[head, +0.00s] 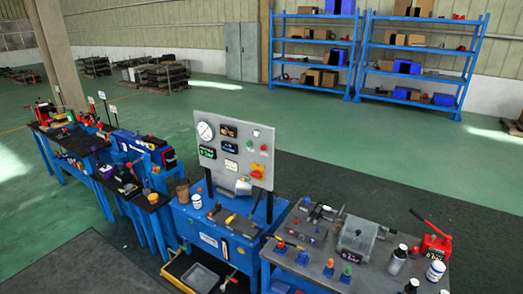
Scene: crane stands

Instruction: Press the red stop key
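A grey upright control panel (222,155) stands on a blue workbench (215,240) near the middle of the head view. A small red round key (264,148) sits at the panel's right side. Below it is a larger red-orange knob on a yellow plate (257,171). A small green key (249,145) is left of the red one. The labels are too small to read, so I cannot tell which is the stop key. The panel also carries a round dial (205,131) and several dark displays. Neither of my grippers is in view.
A grey-topped bench (330,262) with a vice, bottles and a red jack (436,243) stands at the right. More blue benches with tools (120,170) run to the left. An open yellow-edged drawer or tray (200,275) is low in front. Blue shelves (315,50) stand far back.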

